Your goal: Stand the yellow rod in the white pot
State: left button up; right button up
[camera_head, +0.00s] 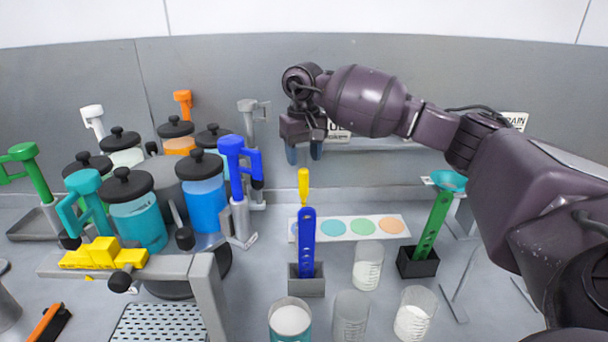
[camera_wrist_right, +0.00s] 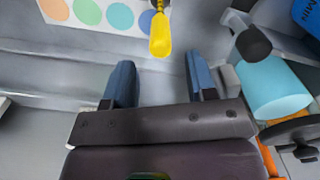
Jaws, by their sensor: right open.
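The yellow rod (camera_head: 303,183) shows its thick upper end behind a blue slotted strip (camera_head: 307,240); its lower part is hidden. My right gripper (camera_head: 303,153) is open and empty, pointing down above the rod. In the right wrist view the rod (camera_wrist_right: 160,38) lies beyond the open fingertips (camera_wrist_right: 161,75), between their lines and not touching them. I cannot tell for certain which vessel is the white pot; a round pot with a white top or filling (camera_head: 290,320) stands at the front, and a whitish jar with a black lid (camera_head: 124,150) stands at the left. My left gripper is not in view.
A card with coloured discs (camera_head: 363,228) lies behind the strip. Clear beakers (camera_head: 367,268) stand in front, and a green strip in a black block (camera_head: 418,262) is to the right. Lidded jars and coloured stands (camera_head: 240,190) crowd the left. The grey wall is close behind.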

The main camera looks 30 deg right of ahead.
notch_tip(320, 180, up, 6)
jog(key=shift+f+b, duration=0.15)
jog(key=shift+b, duration=0.2)
dwell(0.4)
